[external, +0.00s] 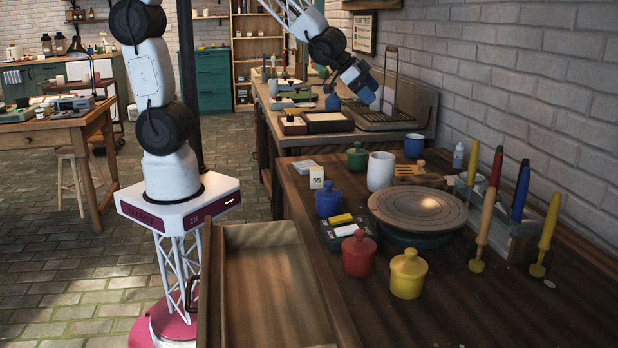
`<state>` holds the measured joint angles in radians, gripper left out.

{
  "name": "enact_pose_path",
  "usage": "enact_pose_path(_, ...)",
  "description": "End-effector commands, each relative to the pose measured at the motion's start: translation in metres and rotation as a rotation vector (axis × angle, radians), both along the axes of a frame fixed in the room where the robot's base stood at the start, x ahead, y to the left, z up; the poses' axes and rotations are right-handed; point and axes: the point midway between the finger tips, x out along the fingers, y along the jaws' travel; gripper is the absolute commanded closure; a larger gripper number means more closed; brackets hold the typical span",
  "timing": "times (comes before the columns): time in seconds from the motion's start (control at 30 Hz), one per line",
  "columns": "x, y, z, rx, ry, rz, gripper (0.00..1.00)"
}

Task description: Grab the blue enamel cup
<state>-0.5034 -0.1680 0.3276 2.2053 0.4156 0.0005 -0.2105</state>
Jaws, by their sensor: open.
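The blue enamel cup (414,146) stands upright at the back of the near wooden table, to the right of a white mug. It looks plain blue and small at this distance. My gripper (377,101) hangs in the air above and to the left of the cup in the picture, over the far bench area. It is open and apart from the cup. I see nothing held in it, though its fingers are small here.
Near the cup stand the white mug (380,171), a small white bottle (458,156) and a green lidded jar (357,157). A round turntable (418,207) fills the table's middle. Blue, red and yellow jars and upright coloured-handled tools surround it. A brick wall rises at the right.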

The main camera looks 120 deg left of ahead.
Motion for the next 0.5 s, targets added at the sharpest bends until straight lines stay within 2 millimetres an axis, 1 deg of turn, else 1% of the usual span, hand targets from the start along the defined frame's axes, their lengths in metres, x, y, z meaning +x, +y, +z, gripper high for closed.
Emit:
enact_pose_path(0.03, 0.004, 0.018, -0.011, 0.003, -0.014, 0.008, 0.0)
enact_pose_path(0.23, 0.017, 0.079, -0.044, 0.012, -0.095, 0.02, 0.0)
enact_pose_path(0.37, 0.021, 0.118, -0.068, 0.013, -0.146, 0.022, 0.0)
enact_pose_path(0.5, 0.019, 0.158, -0.097, 0.007, -0.204, 0.023, 0.0)
